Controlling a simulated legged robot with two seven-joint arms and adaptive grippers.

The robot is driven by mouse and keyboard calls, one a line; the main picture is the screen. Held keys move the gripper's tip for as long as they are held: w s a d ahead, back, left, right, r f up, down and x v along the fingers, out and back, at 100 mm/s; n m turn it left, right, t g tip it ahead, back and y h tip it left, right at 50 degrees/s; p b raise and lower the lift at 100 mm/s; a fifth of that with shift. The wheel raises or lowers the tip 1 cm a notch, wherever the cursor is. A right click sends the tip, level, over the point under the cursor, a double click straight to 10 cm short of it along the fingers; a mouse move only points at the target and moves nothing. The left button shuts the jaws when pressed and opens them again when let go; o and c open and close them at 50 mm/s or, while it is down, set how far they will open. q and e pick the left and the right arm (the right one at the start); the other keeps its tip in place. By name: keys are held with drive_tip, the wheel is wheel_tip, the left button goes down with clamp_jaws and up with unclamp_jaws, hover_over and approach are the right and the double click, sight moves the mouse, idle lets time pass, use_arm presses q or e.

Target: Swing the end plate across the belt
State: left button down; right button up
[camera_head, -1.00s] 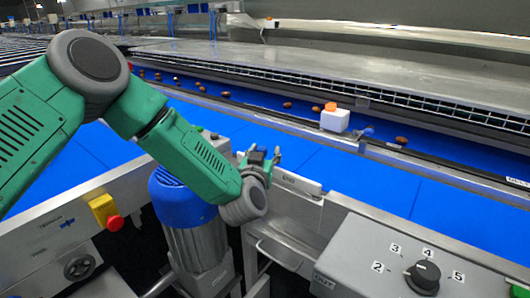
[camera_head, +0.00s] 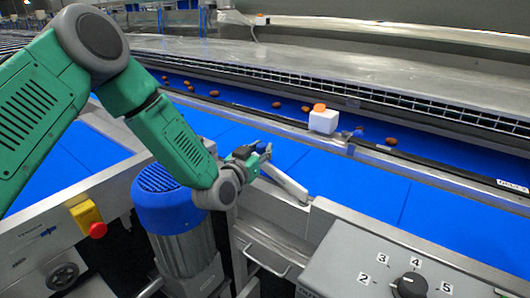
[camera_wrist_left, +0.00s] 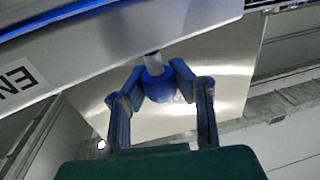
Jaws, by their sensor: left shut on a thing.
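The end plate (camera_head: 285,181) is a narrow light-grey metal bar at the near edge of the blue belt (camera_head: 340,190). It sits at an angle to the near rail, its right end by the rail and its left end by my gripper. My left gripper (camera_head: 259,152) is shut on the plate's blue knob (camera_head: 266,149). In the left wrist view the blue knob (camera_wrist_left: 158,87) on its pale stem stands between the two blue fingers. A grey metal bar with part of a label (camera_wrist_left: 20,82) crosses the upper left there. My right gripper is not in view.
A white block with an orange top (camera_head: 323,121) stands on the rail beyond the near belt. Several brown dates lie on the far belt. A grey dial box (camera_head: 345,245) is at front right. A blue-capped motor (camera_head: 165,205) and a red stop button (camera_head: 97,230) are at front left.

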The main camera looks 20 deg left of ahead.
use_arm(q)
drive_tip(key=shift+w+d+f+m+h, duration=0.25)
drive_tip(key=shift+w+m+h, duration=0.25)
drive_tip(key=shift+h, duration=0.3)
drive_tip(key=shift+d, duration=0.2)
drive_tip(key=c, duration=1.3)
unclamp_jaws()
drive_tip(key=shift+w+r, duration=0.1)
drive_tip(key=shift+o, duration=0.2)
